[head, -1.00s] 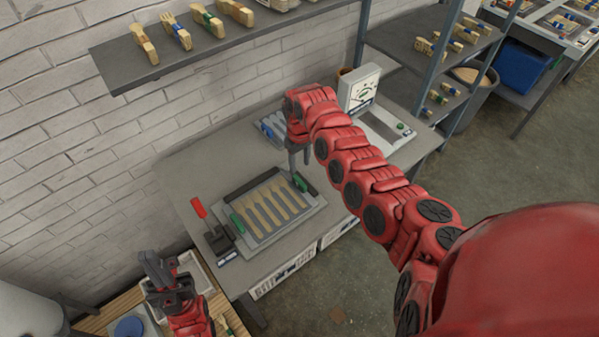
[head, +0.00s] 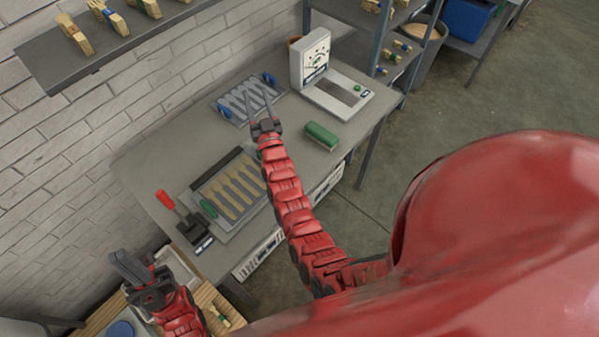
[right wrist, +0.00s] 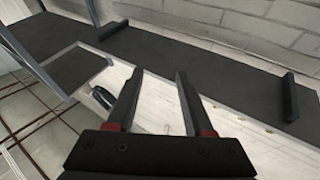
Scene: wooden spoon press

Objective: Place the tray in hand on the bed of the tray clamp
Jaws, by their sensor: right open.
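A tray of wooden spoons (head: 231,193) with a green handle (head: 209,208) lies flat in the grey clamp (head: 224,235), which has a red lever (head: 165,199) at its left. My right forearm covers the tray's right side. My right gripper (head: 257,101) is open, with its fingers over the front part of a second tray with blue handles (head: 228,107); contact is unclear. The right wrist view shows its two fingers (right wrist: 158,100) apart, with nothing between them. My left gripper (head: 136,264) is at the lower left, away from the clamp; its opening is unclear.
A green block (head: 321,136) lies on the grey bench (head: 150,155) right of my right gripper. A white dial device (head: 315,60) stands behind it. A wall shelf (head: 110,45) holds small wooden pieces. A white bin (head: 178,265) is beside my left gripper.

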